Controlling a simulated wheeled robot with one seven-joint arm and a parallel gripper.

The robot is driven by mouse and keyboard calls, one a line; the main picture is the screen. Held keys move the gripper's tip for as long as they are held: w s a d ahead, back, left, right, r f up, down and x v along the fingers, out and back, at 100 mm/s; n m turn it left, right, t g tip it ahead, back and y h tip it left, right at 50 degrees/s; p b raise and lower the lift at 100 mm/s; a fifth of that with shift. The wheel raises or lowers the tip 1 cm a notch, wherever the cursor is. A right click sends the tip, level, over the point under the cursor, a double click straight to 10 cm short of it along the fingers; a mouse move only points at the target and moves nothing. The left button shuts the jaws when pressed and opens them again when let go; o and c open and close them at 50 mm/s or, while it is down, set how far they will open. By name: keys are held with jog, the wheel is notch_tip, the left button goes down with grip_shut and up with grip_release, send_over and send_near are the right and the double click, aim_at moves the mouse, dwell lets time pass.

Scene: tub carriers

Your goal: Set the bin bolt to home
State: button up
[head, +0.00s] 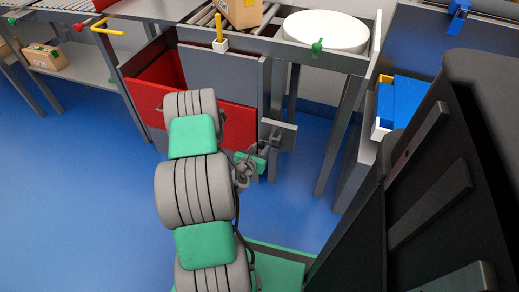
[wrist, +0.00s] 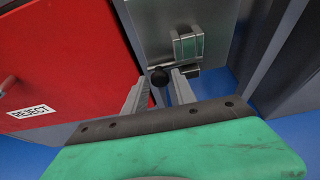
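The bin bolt shows in the wrist view as a round black knob (wrist: 159,77) by a metal rod and a bracket (wrist: 188,45) on a grey plate, right of the red bin front (wrist: 65,60) marked REJECT. My gripper (wrist: 161,84) is open, its two fingers on either side of the knob with small gaps visible. I cannot tell how deep the knob sits between them. In the head view my gripper (head: 262,156) is beside the grey plate (head: 281,135) at the bin's right edge; the knob is not clear there.
The red bin (head: 160,84) stands under the conveyor, partly behind my arm. A yellow handle (head: 218,30), a green knob (head: 317,47) and a white disc (head: 326,31) are above. A table leg (head: 340,135) stands right of my gripper. Blue floor is clear at left.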

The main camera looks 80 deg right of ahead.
grip_shut()
dwell(1.0)
